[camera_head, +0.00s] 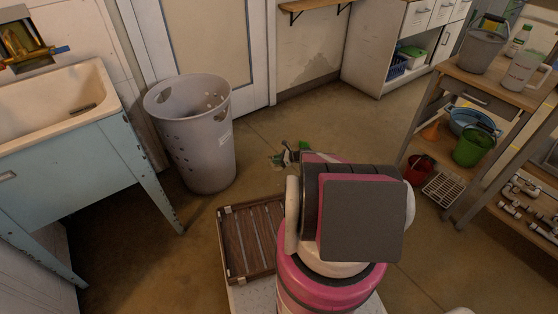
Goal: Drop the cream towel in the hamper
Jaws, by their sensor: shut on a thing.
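The hamper (207,150) is a tall grey plastic basket with round holes and handle cut-outs. It stands upright on the floor left of centre, between the sink and the door. The part of its inside that shows looks empty; its bottom is hidden. My pink and white arm, with a dark flat panel, fills the lower middle, right of the hamper and apart from it. The cream towel is nowhere to be seen in this view.
A sink (52,108) on a blue-green stand is at left. A wooden workbench (475,80) with buckets is at right. Open floor lies behind my arm.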

